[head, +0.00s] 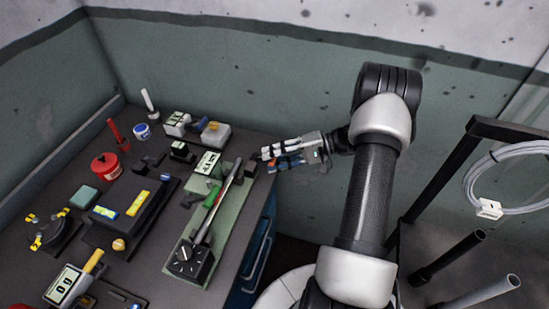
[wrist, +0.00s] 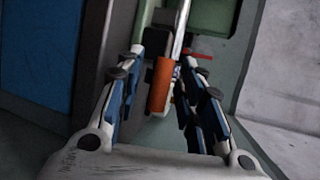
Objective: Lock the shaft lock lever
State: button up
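An orange cylindrical grip (wrist: 159,85) shows in the wrist view, in line with a shiny metal rod (wrist: 181,30). It may be the shaft lock lever's handle; I cannot be sure. My gripper (wrist: 164,62) is open, with one finger on each side of the orange grip and a visible gap on the left. Contact on the right is unclear. In the head view my gripper (head: 267,157) points left at the table's right edge, by the far end of a long shaft (head: 226,192) on a green plate (head: 184,256). The lever's position is unclear there.
A red round container (head: 105,166) and several small parts crowd the table's left. A blue cabinet (head: 258,250) is below; a green wall stands behind.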

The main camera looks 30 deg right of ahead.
jog(key=v, duration=1.2)
jog(key=s+a+r+n+g+h, duration=0.1)
jog(key=a+r+n+g+h, duration=0.15)
jog(key=a+r, duration=0.6)
jog(key=s+a+r+n+g+h, duration=0.1)
jog(key=a+r+g+h, duration=0.35)
jog(key=a, duration=0.65)
jog(key=s+a+r+n+t+h, duration=0.2)
jog(key=s+a+h, duration=0.1)
jog(key=s, duration=0.4)
jog(key=s+a+r+n+t+h, duration=0.1)
jog(key=s+a+r+t+h, duration=0.1)
jog(key=s+a, duration=0.4)
jog(key=shift+s+a+r+n+t+h, duration=0.15)
jog(key=shift+s+r+n+t+h, duration=0.35)
jog(key=shift+s, duration=0.5)
